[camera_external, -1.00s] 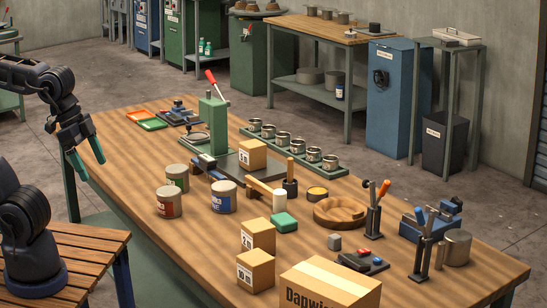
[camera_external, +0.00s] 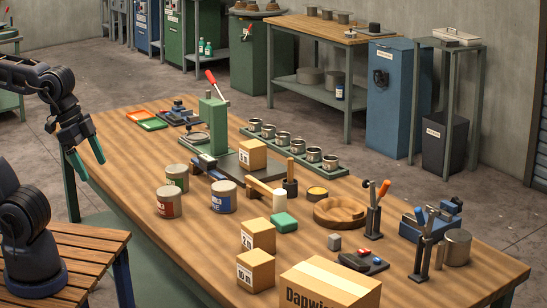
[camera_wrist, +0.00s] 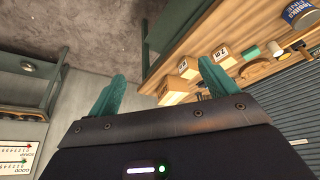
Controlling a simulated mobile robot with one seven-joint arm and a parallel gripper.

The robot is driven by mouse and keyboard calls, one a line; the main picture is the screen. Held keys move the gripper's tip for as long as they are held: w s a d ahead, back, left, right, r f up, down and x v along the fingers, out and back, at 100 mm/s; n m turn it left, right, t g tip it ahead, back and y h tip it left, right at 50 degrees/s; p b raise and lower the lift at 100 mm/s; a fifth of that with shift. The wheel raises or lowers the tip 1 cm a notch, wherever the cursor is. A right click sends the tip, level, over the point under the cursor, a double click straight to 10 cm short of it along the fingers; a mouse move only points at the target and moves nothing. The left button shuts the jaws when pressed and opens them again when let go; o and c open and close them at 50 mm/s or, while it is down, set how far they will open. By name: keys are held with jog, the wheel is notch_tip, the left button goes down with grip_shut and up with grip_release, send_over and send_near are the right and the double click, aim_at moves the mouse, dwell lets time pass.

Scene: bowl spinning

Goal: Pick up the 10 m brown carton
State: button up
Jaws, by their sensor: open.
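The brown carton whose label appears to read 10 m (camera_external: 262,270) stands on the near part of the wooden workbench (camera_external: 140,150), in front of another small brown carton (camera_external: 263,236). A third small carton (camera_external: 257,155) sits on the dark base of the green press. My gripper (camera_external: 85,160) is open and empty, with teal fingers, off the bench's left edge and far from the cartons. In the wrist view my gripper (camera_wrist: 165,85) shows its fingers apart with nothing between them.
A large carton (camera_external: 325,288) stands close to the right of the labelled cartons. Paint cans (camera_external: 168,203), a green block (camera_external: 284,223) and a wooden bowl (camera_external: 340,211) stand farther back. The bench's left part is mostly clear.

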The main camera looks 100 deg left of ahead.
jog(key=shift+o, duration=0.4)
jog(key=m+g+h, duration=0.1)
jog(key=m+h, duration=0.2)
jog(key=m, duration=0.5)
send_over(255, 256)
jog(key=s+a, duration=0.2)
jog(key=s, duration=0.1)
notch_tip(255, 256, down, 18)
jog(key=shift+w+d+r, duration=0.1)
jog(key=shift+r, duration=0.05)
jog(key=shift+w+f, duration=0.25)
jog(key=shift+f, duration=0.15)
jog(key=x, duration=1)
jog(key=shift+f, duration=0.25)
jog(key=shift+c, duration=0.2)
jog(key=c, duration=1.1)
